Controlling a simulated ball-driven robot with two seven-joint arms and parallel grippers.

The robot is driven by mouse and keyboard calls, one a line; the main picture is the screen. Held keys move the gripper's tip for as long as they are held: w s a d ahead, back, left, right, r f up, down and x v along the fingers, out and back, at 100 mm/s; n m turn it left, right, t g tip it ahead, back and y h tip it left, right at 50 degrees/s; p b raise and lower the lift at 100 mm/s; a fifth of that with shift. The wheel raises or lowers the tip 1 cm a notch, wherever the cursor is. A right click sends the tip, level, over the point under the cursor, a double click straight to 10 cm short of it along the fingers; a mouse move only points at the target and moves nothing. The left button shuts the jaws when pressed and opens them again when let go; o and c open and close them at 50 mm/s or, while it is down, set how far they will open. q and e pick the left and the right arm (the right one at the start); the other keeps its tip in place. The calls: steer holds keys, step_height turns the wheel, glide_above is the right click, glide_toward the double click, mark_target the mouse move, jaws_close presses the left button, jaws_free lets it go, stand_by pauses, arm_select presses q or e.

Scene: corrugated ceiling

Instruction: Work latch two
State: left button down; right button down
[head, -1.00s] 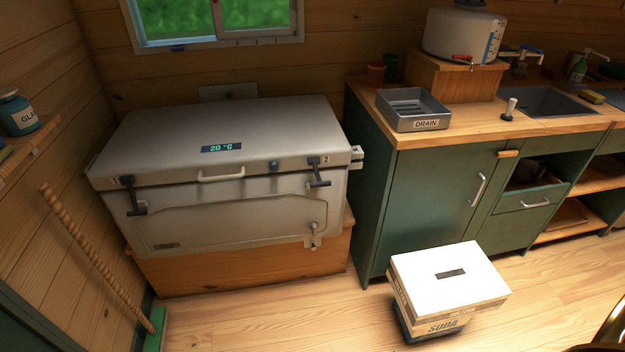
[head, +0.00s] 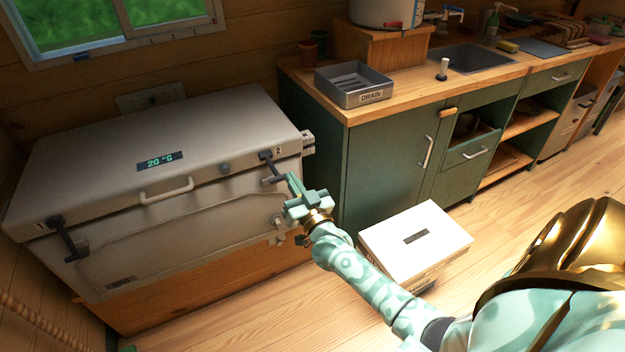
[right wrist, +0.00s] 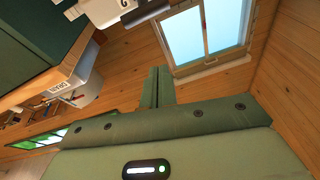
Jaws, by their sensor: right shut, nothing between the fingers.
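Latch two (head: 271,166) is a black bar beside the label 2 at the right front of the pale cooler (head: 190,225). It runs from the lid edge down over the front wall. Latch one (head: 68,240) hangs similarly at the left front. My right gripper (head: 291,181) is pale green, shut and empty, just right of latch two's lower end; I cannot tell whether they touch. In the right wrist view the shut fingers (right wrist: 158,80) point toward the cooler (right wrist: 100,10), whose corner shows upside down at the top. My left gripper is not in view.
A green cabinet (head: 380,180) with a wooden top stands right of the cooler, carrying the drain tray (head: 355,98). Wooden floor (head: 500,228) is clear to the right.

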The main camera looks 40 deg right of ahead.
steer(key=w+f+b, duration=0.2)
steer(key=w+f, duration=0.1)
steer(key=w, duration=0.1)
steer(key=shift+d+f+b, duration=0.1)
steer(key=shift+d+b, duration=0.25)
steer(key=shift+b, duration=0.05)
steer(key=shift+w, duration=0.1)
